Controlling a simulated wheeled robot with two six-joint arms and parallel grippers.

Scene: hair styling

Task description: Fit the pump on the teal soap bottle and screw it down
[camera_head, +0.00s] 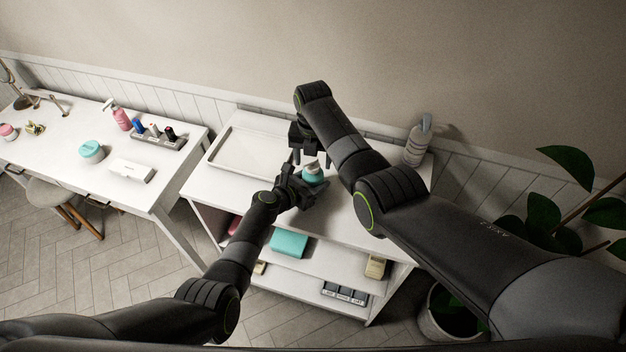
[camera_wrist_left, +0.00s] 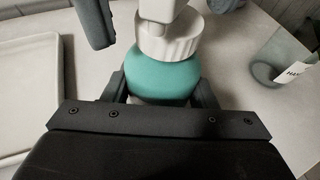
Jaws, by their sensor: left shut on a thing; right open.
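The teal soap bottle (camera_head: 313,179) stands on the white cart top; in the left wrist view its teal shoulder (camera_wrist_left: 163,78) fills the middle. My left gripper (camera_head: 300,190) is shut on its body. The white pump's ribbed collar (camera_wrist_left: 168,40) sits at the top of the bottle, with the stem rising out of frame. I cannot tell how tightly it is screwed. My right gripper (camera_head: 309,150) is open just above the bottle. One dark finger (camera_wrist_left: 93,22) shows left of the collar, apart from it. The pump's head is hidden.
An empty white tray (camera_head: 213,157) lies left of the bottle. A grey pump bottle (camera_head: 417,142) stands at the cart's right back corner, and also shows in the left wrist view (camera_wrist_left: 281,58). A white table (camera_head: 90,178) with several items stands left.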

